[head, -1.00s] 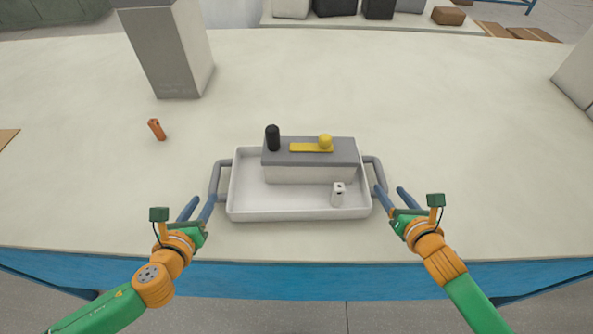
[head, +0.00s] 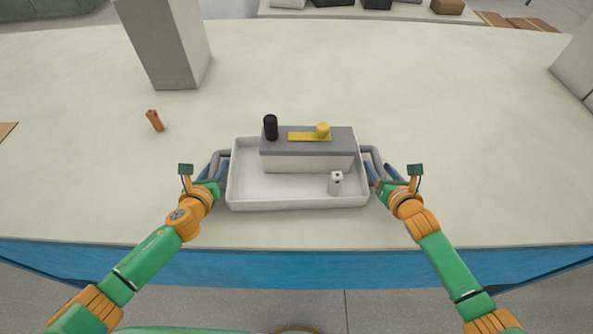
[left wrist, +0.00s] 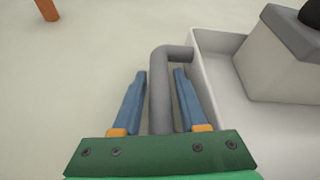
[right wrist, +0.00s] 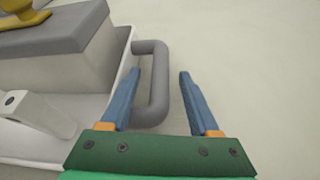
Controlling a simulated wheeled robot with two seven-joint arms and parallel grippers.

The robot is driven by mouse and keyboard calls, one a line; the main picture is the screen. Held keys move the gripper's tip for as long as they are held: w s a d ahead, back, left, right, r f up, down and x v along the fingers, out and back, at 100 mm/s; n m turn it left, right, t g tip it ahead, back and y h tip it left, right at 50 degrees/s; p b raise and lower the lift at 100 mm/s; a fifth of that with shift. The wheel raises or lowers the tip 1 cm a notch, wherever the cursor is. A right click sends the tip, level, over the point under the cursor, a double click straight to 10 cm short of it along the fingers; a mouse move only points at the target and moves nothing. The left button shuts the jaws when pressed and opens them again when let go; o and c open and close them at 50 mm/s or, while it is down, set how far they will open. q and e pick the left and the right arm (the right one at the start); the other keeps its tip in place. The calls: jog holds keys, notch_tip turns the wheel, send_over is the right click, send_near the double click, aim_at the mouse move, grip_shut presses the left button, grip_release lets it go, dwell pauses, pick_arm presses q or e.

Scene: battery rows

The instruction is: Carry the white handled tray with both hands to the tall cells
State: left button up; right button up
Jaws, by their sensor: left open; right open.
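The white tray (head: 300,202) with grey side handles sits on the pale table. It holds a grey-topped block (head: 308,150) and a small white cell (head: 336,182). A black cylinder (head: 270,127), a yellow strip (head: 305,137) and a yellow knob (head: 323,130) are on the block. My left gripper (head: 216,170) is open, with its blue fingers on either side of the left handle (left wrist: 160,90). My right gripper (head: 380,170) is open, with its fingers on either side of the right handle (right wrist: 157,85). I cannot tell whether any finger touches a handle.
A tall grey box (head: 170,50) stands at the back left. An orange cell (head: 155,120) is on the table left of the tray. Another pale box (head: 577,75) is at the right edge. The table behind and right of the tray is clear.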

pick_arm(q)
jog(key=shift+w+f, duration=0.1)
jog(key=shift+w, duration=0.15)
pick_arm(e)
jog(key=shift+w, duration=0.15)
pick_arm(q)
jog(key=shift+s, duration=0.1)
jog(key=c, duration=0.7)
pick_arm(e)
jog(key=c, duration=0.7)
pick_arm(q)
grip_shut()
pick_arm(e)
grip_shut()
